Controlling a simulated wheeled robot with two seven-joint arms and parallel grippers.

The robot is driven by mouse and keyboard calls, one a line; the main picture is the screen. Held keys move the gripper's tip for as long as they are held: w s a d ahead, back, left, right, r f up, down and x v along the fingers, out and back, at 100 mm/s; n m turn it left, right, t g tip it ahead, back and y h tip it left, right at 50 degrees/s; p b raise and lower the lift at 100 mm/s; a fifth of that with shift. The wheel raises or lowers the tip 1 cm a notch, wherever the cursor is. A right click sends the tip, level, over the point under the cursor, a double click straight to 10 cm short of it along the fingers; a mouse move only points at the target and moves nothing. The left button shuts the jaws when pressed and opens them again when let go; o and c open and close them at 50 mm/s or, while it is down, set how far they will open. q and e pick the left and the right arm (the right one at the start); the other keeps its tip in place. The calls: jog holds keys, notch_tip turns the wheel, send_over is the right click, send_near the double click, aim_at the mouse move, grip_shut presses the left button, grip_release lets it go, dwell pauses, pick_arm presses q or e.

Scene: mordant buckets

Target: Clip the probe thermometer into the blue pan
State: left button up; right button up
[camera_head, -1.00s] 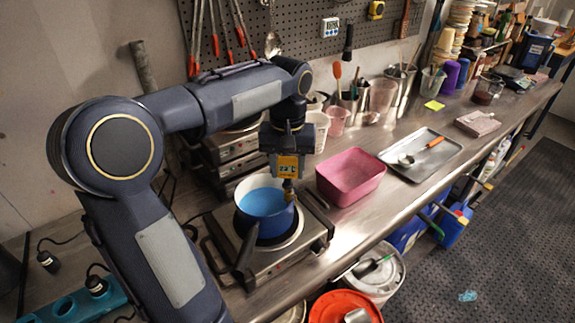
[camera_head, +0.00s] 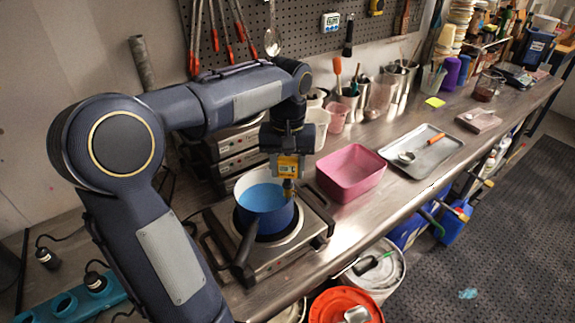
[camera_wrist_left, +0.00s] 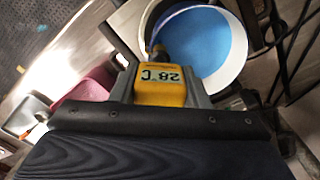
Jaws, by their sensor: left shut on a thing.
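The blue pan (camera_head: 266,222) has a white inside and holds blue liquid. It stands on a hot plate, its dark handle pointing toward the front left. My left gripper (camera_head: 287,158) is above the pan's right rim, shut on the yellow probe thermometer (camera_head: 287,170). The thermometer's lower end is at the right rim; I cannot tell whether its clip grips the rim. In the left wrist view the thermometer (camera_wrist_left: 162,86) sits between the jaws, its display appearing to read 28 °C, beside the pan's rim (camera_wrist_left: 236,75). My right gripper is not in view.
The hot plate (camera_head: 312,238) is near the bench's front edge. A pink tub (camera_head: 350,190) stands close to the pan's right. A metal tray (camera_head: 446,150) with a spoon lies farther right. Stacked appliances (camera_head: 222,150) and cups stand behind. Buckets (camera_head: 345,306) are on the floor in front.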

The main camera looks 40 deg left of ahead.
pick_arm(q)
jog(key=o, duration=1.1)
jog(key=shift+c, duration=0.2)
notch_tip(320, 180, up, 8)
jog(key=shift+f, duration=0.1)
